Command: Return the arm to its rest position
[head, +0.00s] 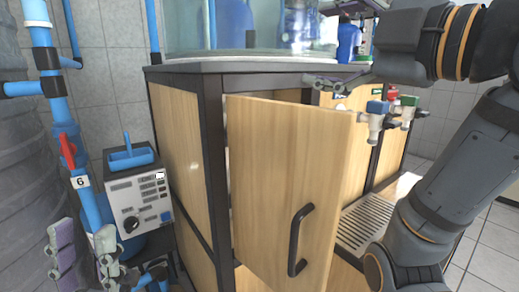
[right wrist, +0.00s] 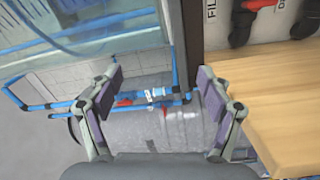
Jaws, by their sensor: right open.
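My right arm (head: 430,220) comes in from the right in the head view. Its gripper (head: 335,45) is raised at the front edge of the cabinet top, above the open door, with its fingers apart. In the right wrist view the right gripper (right wrist: 160,78) is open, with nothing between its fingers. My left gripper (head: 82,232) is low at the left in the head view, its two fingers apart and empty, in front of the blue pipe. Its arm is out of view.
The wooden cabinet door (head: 270,180) with a black handle (head: 297,240) stands open below the right gripper. A blue bottle (head: 347,42) stands on the top beside the right gripper. Valves (head: 376,120) are close by. A grey control box (head: 140,200) and blue pipes (head: 45,60) are left.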

